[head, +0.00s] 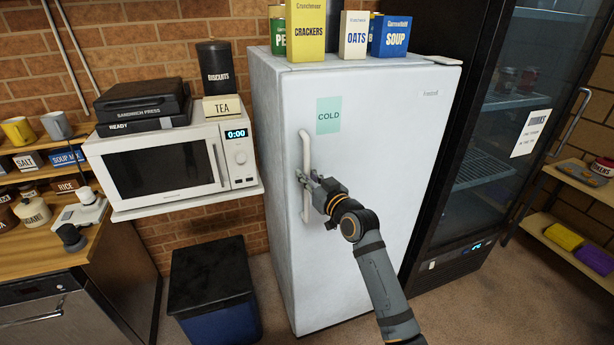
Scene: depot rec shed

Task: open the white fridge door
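The white fridge (380,190) stands in the middle of the head view, with its door shut flush. A white vertical bar handle (306,152) runs down the left part of the door. My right gripper (307,181) is at the middle of this handle, its fingers overlapping the bar in the picture. The fingers are small and partly hidden, so I cannot tell whether they are closed on the bar or only around it. My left gripper is not in view.
A microwave (165,165) on a shelf juts out left of the fridge, with a dark bin (215,290) below. A dark glass-door cooler (490,130) stands close on the right. Boxes, including crackers (306,32), sit on the fridge. Floor in front is open.

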